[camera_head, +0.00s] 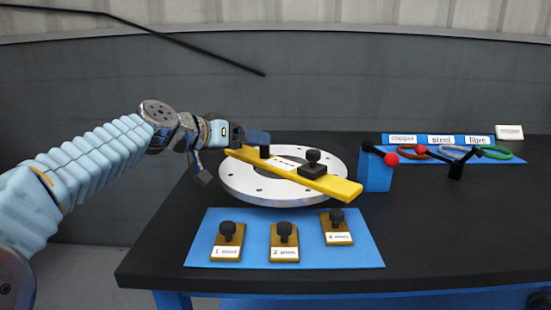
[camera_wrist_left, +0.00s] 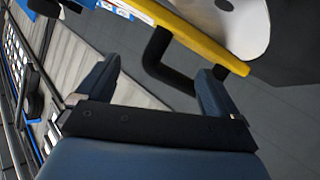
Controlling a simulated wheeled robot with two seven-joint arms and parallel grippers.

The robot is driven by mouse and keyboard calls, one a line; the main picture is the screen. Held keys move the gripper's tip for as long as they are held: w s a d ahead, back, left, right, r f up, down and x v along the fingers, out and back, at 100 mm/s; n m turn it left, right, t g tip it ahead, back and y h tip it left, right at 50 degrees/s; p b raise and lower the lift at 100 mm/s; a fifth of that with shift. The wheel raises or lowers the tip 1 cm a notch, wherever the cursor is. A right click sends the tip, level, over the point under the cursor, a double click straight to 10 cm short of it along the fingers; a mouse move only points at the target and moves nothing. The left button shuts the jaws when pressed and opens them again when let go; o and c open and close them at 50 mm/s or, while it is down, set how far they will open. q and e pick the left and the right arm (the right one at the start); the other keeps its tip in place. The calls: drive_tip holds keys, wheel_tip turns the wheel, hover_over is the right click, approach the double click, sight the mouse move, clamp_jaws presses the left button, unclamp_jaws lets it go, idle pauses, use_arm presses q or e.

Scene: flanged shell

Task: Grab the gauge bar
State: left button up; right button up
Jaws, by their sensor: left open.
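The gauge bar is taken to be the long yellow bar (camera_head: 335,186), lying across a pale round flange (camera_head: 265,190) with holes. It carries a white label and black fittings on top. My left gripper (camera_head: 230,157) is open at the bar's left end, one finger close to the left black fitting and the other lower, left of the flange. In the left wrist view, the yellow bar (camera_wrist_left: 205,45) crosses beyond the open fingers (camera_wrist_left: 155,88), and a bent black handle (camera_wrist_left: 157,55) shows between them, near the right finger. No grip is visible. My right gripper is not in view.
A blue mat (camera_head: 200,253) in front holds several brown plates with black knobs. A blue rack (camera_head: 400,155) with coloured rings is at the back right. The dark table's right front is clear.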

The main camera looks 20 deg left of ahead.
use_arm(q)
drive_tip(key=shift+x, duration=1.45)
drive_tip(key=shift+a, duration=0.1)
clamp_jaws()
drive_tip(key=shift+r, duration=0.15)
